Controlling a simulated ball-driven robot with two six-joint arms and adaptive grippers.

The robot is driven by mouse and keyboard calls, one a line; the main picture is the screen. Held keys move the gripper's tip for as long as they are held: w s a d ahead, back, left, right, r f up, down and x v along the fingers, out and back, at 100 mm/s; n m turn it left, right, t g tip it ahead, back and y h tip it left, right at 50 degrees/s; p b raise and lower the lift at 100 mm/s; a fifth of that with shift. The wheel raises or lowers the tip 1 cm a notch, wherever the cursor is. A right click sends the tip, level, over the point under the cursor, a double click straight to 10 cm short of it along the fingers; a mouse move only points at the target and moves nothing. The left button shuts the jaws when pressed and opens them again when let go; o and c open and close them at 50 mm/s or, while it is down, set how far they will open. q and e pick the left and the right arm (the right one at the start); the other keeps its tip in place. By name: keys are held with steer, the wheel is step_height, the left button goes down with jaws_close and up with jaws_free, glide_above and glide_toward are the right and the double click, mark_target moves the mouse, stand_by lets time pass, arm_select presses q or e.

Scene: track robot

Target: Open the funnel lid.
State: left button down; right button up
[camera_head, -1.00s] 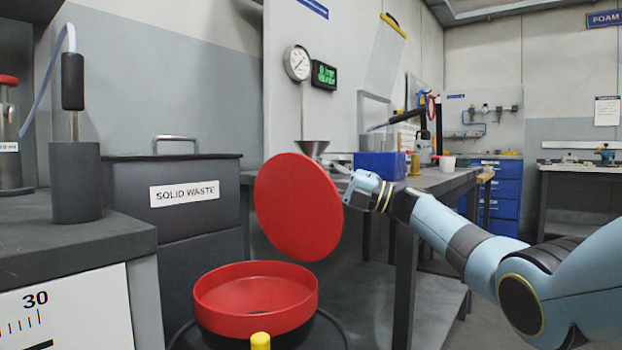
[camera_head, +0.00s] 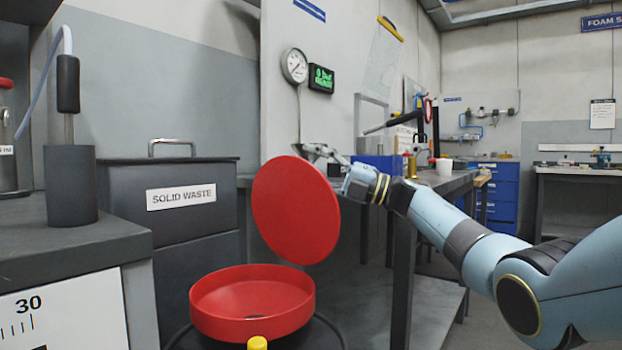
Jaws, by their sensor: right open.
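The red round funnel lid (camera_head: 296,210) stands raised, tilted near upright, above the back right of the red funnel (camera_head: 252,318). The funnel's bowl is open, and its inside shows. My right gripper (camera_head: 318,152) is open at the lid's upper right edge, partly behind it. Its fingers reach up and left past the rim, and nothing shows between them. I cannot tell whether it touches the lid. The lid's hinge is hidden. My left gripper is not in view.
A dark solid waste bin (camera_head: 180,235) stands behind and left of the funnel. A workbench (camera_head: 455,183) with a blue box and tools is behind my right arm. A dark counter (camera_head: 70,245) with a pump fills the left.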

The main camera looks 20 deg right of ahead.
steer(key=o, duration=0.5)
steer(key=r, duration=0.7)
steer(key=shift+w+d+r, duration=0.1)
steer(key=shift+w, duration=0.2)
steer(key=shift+r, duration=0.55)
steer(key=shift+m, duration=0.4)
step_height(320, 180, down, 4)
steer(key=shift+f, duration=0.15)
steer(key=shift+c, duration=0.3)
steer(key=shift+o, duration=0.3)
steer(key=shift+s, duration=0.1)
steer(key=shift+s+d+f, duration=0.2)
steer(key=shift+d+f, duration=0.1)
steer(key=shift+f, duration=0.05)
steer(key=v, duration=0.3)
steer(key=shift+s+d+r, duration=0.1)
steer(key=shift+s+d, duration=0.1)
steer(key=c, duration=0.5)
steer(key=f+v, duration=0.1)
steer(key=v, duration=0.7)
steer(key=shift+a+b, duration=0.15)
steer(key=shift+b, duration=0.25)
